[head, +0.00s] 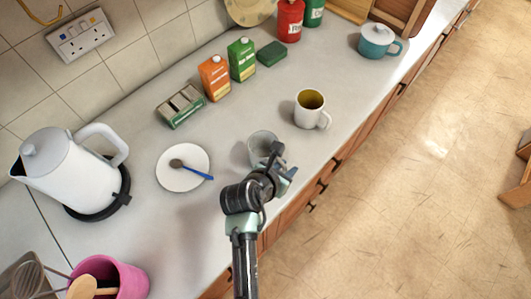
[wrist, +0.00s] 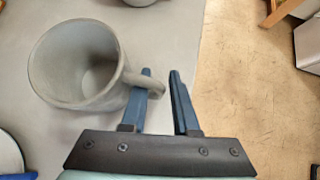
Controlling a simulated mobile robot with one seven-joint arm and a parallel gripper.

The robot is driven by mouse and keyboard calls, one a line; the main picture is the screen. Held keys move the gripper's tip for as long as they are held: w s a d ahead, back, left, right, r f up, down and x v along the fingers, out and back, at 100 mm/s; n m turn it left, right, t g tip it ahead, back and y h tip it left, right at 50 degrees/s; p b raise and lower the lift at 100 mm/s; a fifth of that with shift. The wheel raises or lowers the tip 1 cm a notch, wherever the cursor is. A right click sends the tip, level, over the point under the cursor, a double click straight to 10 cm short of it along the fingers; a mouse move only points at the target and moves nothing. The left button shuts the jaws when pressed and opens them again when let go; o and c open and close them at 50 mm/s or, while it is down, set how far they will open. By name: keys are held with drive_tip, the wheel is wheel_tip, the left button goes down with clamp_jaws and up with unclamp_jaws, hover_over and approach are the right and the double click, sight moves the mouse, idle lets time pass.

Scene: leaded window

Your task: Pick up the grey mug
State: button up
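The grey mug (wrist: 75,65) stands upright on the counter, in the upper left of the wrist view, its handle (wrist: 156,86) pointing right. In the head view the grey mug (head: 261,146) is partly hidden behind my gripper (head: 285,165). In the wrist view my gripper (wrist: 163,98) is open, with its two blue fingers apart. The handle's outer part lies between the fingers; the left finger overlaps the handle near the mug's wall. I cannot tell whether either finger touches it.
A white mug with a yellow inside (head: 310,110) stands just beyond the grey mug. A white plate (head: 182,180) with a spoon lies to the left. A kettle (head: 62,168) and pink pot (head: 128,278) are farther left. The counter's front edge is close on the right.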

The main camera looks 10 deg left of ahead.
drive_tip(key=shift+x, duration=0.95)
clamp_jaws()
drive_tip(key=shift+r, duration=0.1)
idle(0.6)
